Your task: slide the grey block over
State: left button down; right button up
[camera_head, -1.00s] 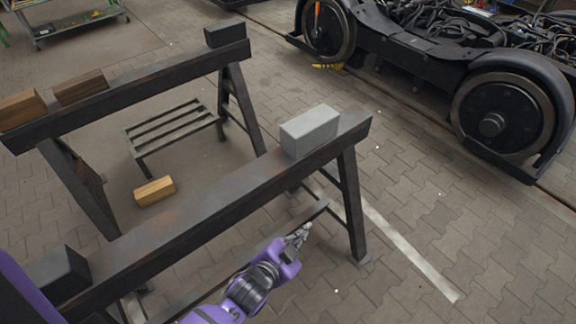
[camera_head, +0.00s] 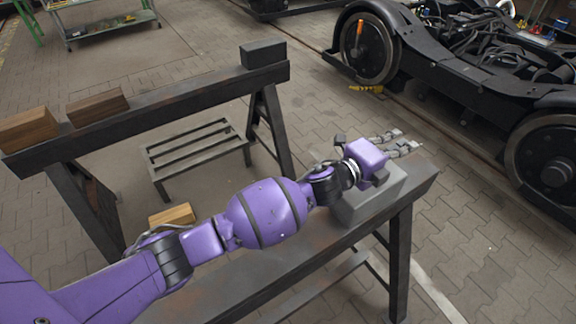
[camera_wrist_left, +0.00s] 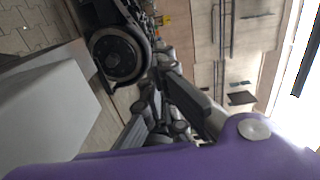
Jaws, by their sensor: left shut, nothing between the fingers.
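The grey block (camera_head: 369,202) sits near the right end of the front trestle beam (camera_head: 285,262). My left arm reaches across from the left, and its purple wrist hides the block's far upper part. My left gripper (camera_head: 408,143) is shut and empty, with its fingers beyond the block's far side in the picture. Whether the arm touches the block, I cannot tell. In the left wrist view a large pale grey face of the block (camera_wrist_left: 45,120) shows at the left, and the gripper (camera_wrist_left: 205,120) is beside it. My right gripper is not in view.
A rear trestle (camera_head: 160,103) carries a black block (camera_head: 263,53) and two brown wooden blocks (camera_head: 97,105). A light wooden block (camera_head: 172,214) and a low slatted rack (camera_head: 197,155) are on the paving between. A bogie (camera_head: 470,75) stands at the upper right.

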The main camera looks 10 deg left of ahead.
pick_arm(q)
jog(key=p, duration=0.5)
send_over(340, 210)
jog(key=v, duration=0.4)
notch_tip(340, 210, down, 14)
jog(key=shift+s+f+b, duration=0.1)
jog(key=shift+f+b, duration=0.05)
jog(key=shift+b, duration=1.05)
jog(key=shift+f, duration=0.2)
jog(key=shift+w+d+r, duration=0.15)
jog(key=shift+w+d, duration=0.15)
jog(key=shift+w, duration=0.05)
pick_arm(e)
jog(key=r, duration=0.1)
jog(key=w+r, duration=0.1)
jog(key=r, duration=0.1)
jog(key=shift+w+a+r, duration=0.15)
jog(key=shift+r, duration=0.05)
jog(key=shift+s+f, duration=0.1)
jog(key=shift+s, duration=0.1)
